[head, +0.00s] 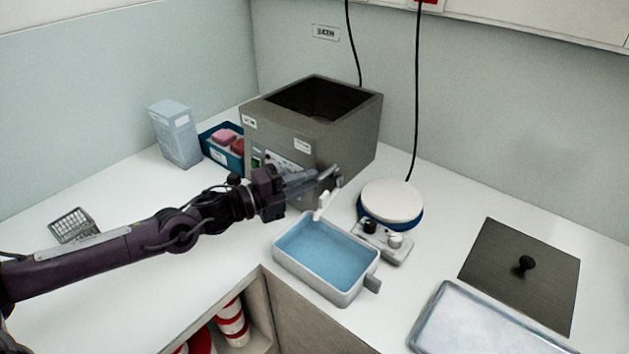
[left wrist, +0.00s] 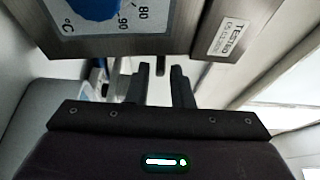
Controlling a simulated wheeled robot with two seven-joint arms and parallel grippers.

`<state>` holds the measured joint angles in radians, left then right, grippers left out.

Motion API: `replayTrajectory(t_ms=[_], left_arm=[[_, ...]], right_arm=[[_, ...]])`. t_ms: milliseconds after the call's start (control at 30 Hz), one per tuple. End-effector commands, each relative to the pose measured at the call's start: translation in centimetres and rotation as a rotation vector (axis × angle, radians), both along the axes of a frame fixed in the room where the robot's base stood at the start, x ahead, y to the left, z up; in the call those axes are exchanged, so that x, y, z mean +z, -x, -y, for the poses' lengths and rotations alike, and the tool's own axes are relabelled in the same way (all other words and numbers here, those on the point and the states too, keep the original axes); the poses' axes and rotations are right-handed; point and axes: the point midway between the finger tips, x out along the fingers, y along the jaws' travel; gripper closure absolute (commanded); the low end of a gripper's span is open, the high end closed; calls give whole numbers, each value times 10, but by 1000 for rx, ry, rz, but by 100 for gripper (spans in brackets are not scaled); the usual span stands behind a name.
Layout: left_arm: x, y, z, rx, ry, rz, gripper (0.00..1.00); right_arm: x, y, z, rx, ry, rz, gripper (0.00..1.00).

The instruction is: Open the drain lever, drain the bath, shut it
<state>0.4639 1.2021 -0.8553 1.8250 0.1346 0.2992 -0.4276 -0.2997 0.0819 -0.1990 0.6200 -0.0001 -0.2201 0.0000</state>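The bath (head: 350,135) is a grey metal box with an open top and a dark inside; no water level shows. A white drain spout (head: 322,204) comes out low at its front, above the far edge of a pale pan (head: 343,298) with a blue inside. My left gripper (head: 328,175) is at the bath's front, above the spout. In the left wrist view its two fingers (left wrist: 164,84) are apart. A small dark peg (left wrist: 162,69), perhaps the drain lever, shows between their tips with gaps on both sides. My right gripper is out of view.
A round white-topped device (head: 391,200) stands right of the spout. A dark lid with a knob (head: 519,275) and a metal tray (head: 480,325) lie farther right. A blue bin (head: 222,158) and pale carton (head: 175,133) stand left of the bath. The left counter front is mostly clear.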

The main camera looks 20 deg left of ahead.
Motion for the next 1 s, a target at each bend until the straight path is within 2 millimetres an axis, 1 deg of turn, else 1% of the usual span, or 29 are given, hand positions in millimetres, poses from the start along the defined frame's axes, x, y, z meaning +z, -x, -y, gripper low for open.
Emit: replayTrajectory(t_ms=[33,100,200,333,500,1000], left_arm=[[-4,7,-8,3,-6,-2,80],[-4,15,-16,3,-5,-2,80],[-3,25,-25,2,-4,-2,80],[-2,33,-32,1,-2,-2,80],[0,36,-35,0,1,1,80],[0,36,-35,0,0,0,80]], right_arm=[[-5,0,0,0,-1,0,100],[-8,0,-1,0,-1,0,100],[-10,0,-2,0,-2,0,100],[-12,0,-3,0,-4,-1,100],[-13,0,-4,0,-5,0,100],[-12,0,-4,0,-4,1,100]])
